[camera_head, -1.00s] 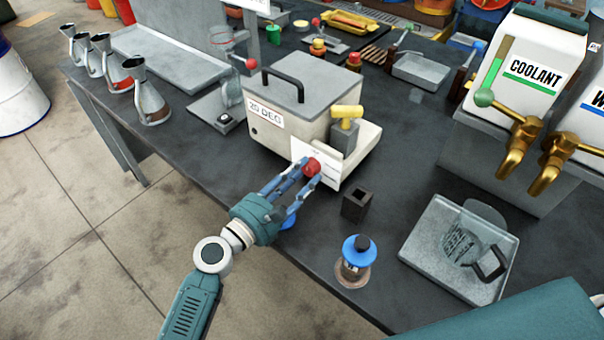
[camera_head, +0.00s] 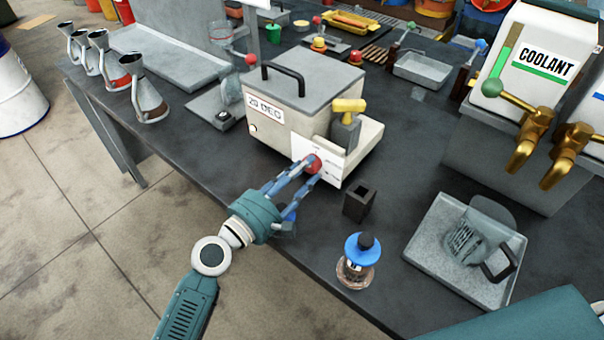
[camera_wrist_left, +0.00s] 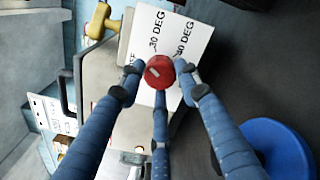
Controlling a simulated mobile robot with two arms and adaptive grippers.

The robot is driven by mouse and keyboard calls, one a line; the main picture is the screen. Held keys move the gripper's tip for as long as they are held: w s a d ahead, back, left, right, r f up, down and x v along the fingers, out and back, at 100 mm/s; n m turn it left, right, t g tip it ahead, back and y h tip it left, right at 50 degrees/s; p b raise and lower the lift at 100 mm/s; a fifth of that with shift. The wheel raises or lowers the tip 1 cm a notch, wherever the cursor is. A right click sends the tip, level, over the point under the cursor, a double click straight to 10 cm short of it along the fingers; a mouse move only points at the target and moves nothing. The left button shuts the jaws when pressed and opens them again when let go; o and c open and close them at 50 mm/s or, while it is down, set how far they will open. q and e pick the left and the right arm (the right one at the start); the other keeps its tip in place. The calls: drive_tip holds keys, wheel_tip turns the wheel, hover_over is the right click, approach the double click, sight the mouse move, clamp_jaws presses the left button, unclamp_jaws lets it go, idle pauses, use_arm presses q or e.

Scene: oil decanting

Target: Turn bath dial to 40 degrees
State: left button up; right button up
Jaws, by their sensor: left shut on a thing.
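The bath (camera_head: 290,110) is a boxy pale unit with a grey lid and black handle. Its red dial (camera_head: 312,163) is on the white front panel (camera_head: 330,158). My left gripper (camera_head: 309,167) is shut on the dial, its blue fingers around it. The left wrist view shows the dial (camera_wrist_left: 159,72) between the fingers, with a pale mark on its face. Printed beside it are "30 DEG" and another DEG label, probably 40. The sign (camera_head: 264,108) on the bath reads a DEG value starting with 2; its second digit is unclear. My right gripper is out of view.
A yellow-handled tap (camera_head: 348,107) sits just above the dial. A small black open block (camera_head: 359,202) and a blue-topped bottle (camera_head: 358,260) stand near the bench's front edge. A tray with a clear jug (camera_head: 478,240) lies at right, below the coolant dispenser (camera_head: 530,70).

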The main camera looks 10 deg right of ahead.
use_arm(q)
drive_tip(key=shift+d+r+m, duration=0.1)
drive_tip(key=shift+r+m, duration=0.2)
drive_tip(key=shift+m, duration=0.2)
drive_tip(key=o, duration=1)
drive_tip(key=shift+o, duration=0.9)
drive_tip(key=shift+s, duration=0.15)
drive_tip(key=shift+f, duration=0.1)
drive_tip(key=shift+s+a+f, duration=0.1)
drive_tip(key=shift+a, duration=0.15)
drive_tip(key=v, duration=1.1)
drive_tip(key=shift+s+a, duration=0.1)
drive_tip(key=shift+s, duration=0.15)
